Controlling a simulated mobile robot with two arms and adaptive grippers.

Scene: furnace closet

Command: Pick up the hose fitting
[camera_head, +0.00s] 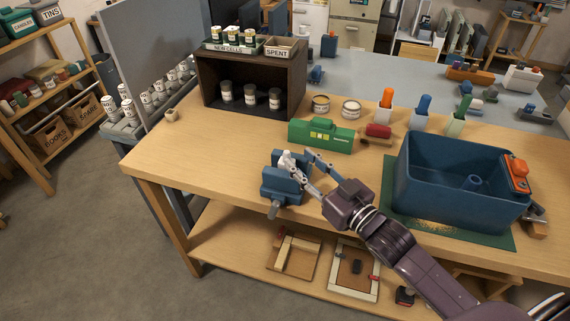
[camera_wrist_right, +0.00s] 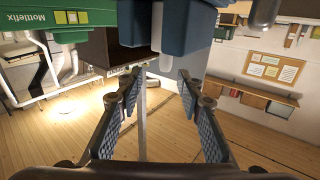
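A blue vise (camera_head: 284,184) stands at the front edge of the wooden workbench. A small pale piece (camera_head: 286,159) shows at the top of its jaws; it may be the hose fitting, but it is too small to be sure. My right gripper (camera_head: 300,162) reaches to the vise from the right. In the wrist view its two fingers (camera_wrist_right: 158,84) are spread, with nothing held between them. The vise's blue jaws (camera_wrist_right: 187,30) show just beyond the fingertips there. My left gripper is not in view.
A green box (camera_head: 320,136) lies just behind my right gripper. A blue bin (camera_head: 440,188) stands on a green mat to the right. A dark shelf box (camera_head: 235,76) with several cans stands behind. The bench's left front is clear.

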